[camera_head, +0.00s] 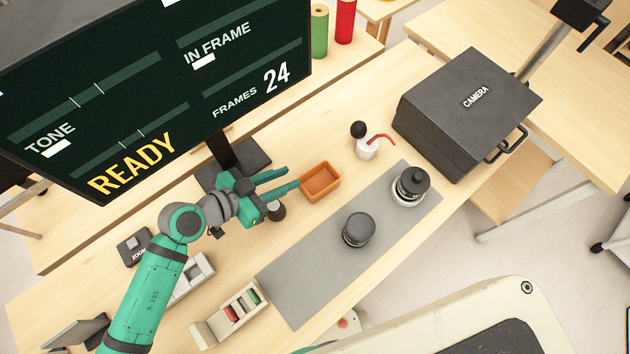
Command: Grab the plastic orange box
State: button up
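The orange plastic box (320,183) is a small open-topped tray on the wooden table, at the back edge of the grey mat, and it looks empty. My gripper (283,182) is green and reaches in from the left. Its two fingers are spread apart and point right toward the box. The fingertips are just left of the box, with nothing visible between them. I cannot tell how high the fingers are above the table or whether a tip touches the box.
A monitor (150,85) stands behind my gripper. A dark round object (276,211) is just below the gripper. A grey mat (305,272) bears two black lenses (358,229). A white blower with a red nozzle (367,149) and a black camera case (467,112) stand right.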

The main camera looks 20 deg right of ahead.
aim_at(311, 170)
jog(key=x, duration=1)
jog(key=shift+f, duration=0.1)
grip_shut()
